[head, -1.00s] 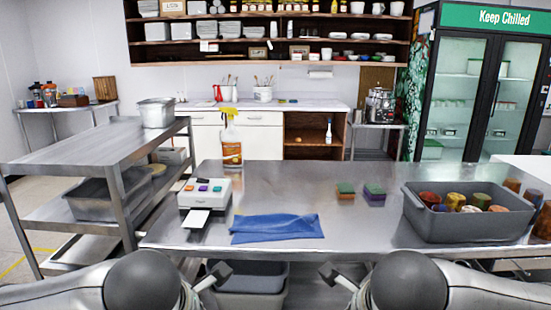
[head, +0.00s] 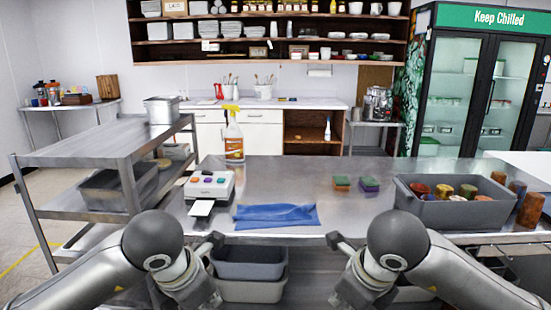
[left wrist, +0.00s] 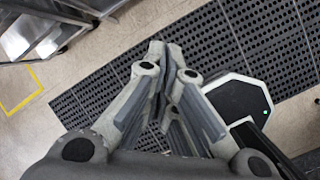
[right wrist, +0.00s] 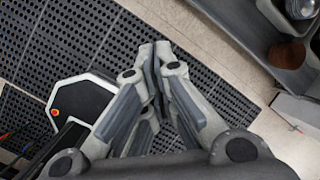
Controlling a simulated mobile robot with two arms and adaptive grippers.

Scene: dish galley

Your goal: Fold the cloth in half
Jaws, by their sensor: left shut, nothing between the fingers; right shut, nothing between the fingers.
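The blue cloth (head: 275,217) lies on the steel table (head: 290,185) near its front edge, a little left of the middle in the head view. It is a low, wide piece with creases on top; I cannot tell how its layers lie. My left gripper (left wrist: 166,52) is shut and empty, pointing down over the floor in the left wrist view. My right gripper (right wrist: 155,52) is also shut and empty over the floor. Both arms are in front of the table, apart from the cloth. The cloth is not in either wrist view.
A white device with coloured buttons (head: 209,184) stands left of the cloth, a spray bottle (head: 234,140) behind it. Sponges (head: 342,183) lie to the right. A grey bin (head: 450,213) with cups stands at the right. Grey tubs (head: 250,270) sit below.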

